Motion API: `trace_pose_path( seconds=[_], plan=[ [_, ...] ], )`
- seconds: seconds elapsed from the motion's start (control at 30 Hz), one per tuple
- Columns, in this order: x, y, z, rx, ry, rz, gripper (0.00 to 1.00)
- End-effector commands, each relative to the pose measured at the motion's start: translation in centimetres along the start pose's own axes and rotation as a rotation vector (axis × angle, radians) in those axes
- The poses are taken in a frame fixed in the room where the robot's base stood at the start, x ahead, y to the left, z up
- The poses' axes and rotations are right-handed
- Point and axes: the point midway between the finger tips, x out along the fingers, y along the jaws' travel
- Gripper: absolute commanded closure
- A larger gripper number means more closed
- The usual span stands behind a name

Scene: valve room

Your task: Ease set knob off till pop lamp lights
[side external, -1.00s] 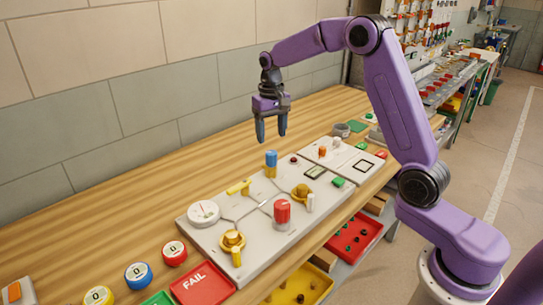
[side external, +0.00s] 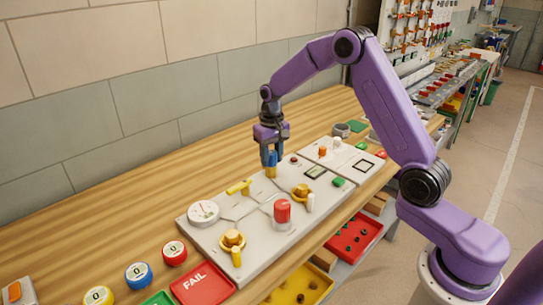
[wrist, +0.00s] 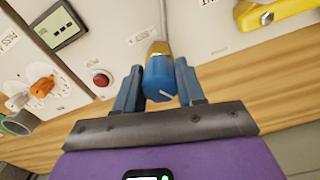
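The blue knob (side external: 271,161) stands upright on a brass collar at the back edge of the large pale panel (side external: 215,238). In the wrist view the blue knob (wrist: 161,82) has a white line on its top. My gripper (side external: 271,168) is lowered over it, with one finger on each side; the wrist view shows the fingers (wrist: 160,75) very close to it. Whether they press on it I cannot tell. A small round red lamp (wrist: 101,79) sits beside the knob, dark red and apparently unlit; it also shows in the side view (side external: 293,160). Its label is not readable.
On the panel are a round gauge (side external: 203,212), a yellow lever (side external: 239,187), a red cylinder (side external: 283,212), a small display (side external: 315,172) and brass valves. A red FAIL tray (side external: 203,284) lies in front. The bench behind the panel is clear.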

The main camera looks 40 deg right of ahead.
Motion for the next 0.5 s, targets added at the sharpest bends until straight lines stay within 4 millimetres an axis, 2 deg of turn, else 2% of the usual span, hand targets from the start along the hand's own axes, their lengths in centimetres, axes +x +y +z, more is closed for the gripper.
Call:
trace_pose_path(
  seconds=[0.03, 0.07, 0.1, 0.27, 0.5],
  plan=[
    [-0.02, 0.00, -0.01, 0.000, 0.000, 0.000, 0.79],
    [-0.02, 0.00, -0.01, 0.000, 0.000, 0.000, 0.89],
    [-0.03, 0.00, -0.01, 0.000, 0.000, 0.000, 0.93],
    [-0.04, -0.01, -0.01, -0.022, 0.000, 0.000, 0.93],
    [-0.07, -0.04, -0.02, -0.143, 0.001, 0.000, 0.93]
  ],
)
